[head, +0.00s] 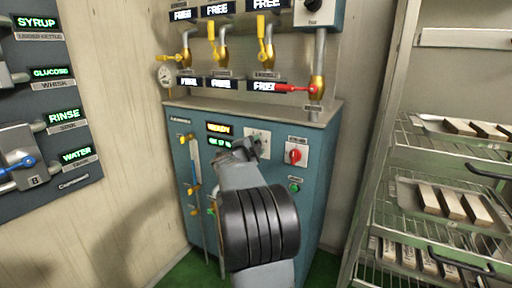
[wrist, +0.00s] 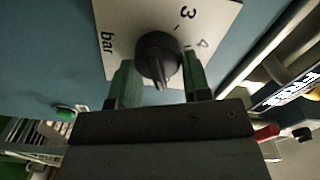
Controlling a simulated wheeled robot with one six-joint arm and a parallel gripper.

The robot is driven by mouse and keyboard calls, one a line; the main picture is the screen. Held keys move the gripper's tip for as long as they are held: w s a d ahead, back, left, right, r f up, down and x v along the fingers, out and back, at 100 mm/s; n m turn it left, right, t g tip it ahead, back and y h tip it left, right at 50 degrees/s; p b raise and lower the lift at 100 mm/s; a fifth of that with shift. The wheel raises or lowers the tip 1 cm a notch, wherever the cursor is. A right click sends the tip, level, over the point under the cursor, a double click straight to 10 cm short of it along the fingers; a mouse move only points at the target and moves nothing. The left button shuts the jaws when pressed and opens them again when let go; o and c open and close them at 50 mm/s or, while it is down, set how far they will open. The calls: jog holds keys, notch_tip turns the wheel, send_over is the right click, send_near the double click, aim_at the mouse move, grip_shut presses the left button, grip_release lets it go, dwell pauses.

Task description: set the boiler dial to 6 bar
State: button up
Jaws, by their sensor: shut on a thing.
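The boiler dial (wrist: 158,57) is a dark round knob with a raised ridge on a white scale plate (wrist: 118,20) in the wrist view. The plate shows "3", "4" and "bar"; other marks are hidden. The ridge points toward the bottom of the wrist view; the set value cannot be read. My gripper (wrist: 160,76) has its two green fingers on either side of the knob, shut on it. In the head view, my arm covers most of the dial, and the plate (head: 262,135) shows beside my gripper (head: 247,147).
The blue boiler cabinet (head: 316,190) carries a red rotary switch (head: 295,155) and a green button (head: 294,187) right of the dial. Lit displays (head: 218,128) sit to its left. Pipes with yellow levers (head: 263,50) rise above. A tray rack (head: 385,150) stands at right.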

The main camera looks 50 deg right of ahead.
jog(key=o, duration=0.9)
jog(key=p+v, duration=0.2)
jog(key=v, duration=1.1)
jog(key=shift+a+p, duration=0.4)
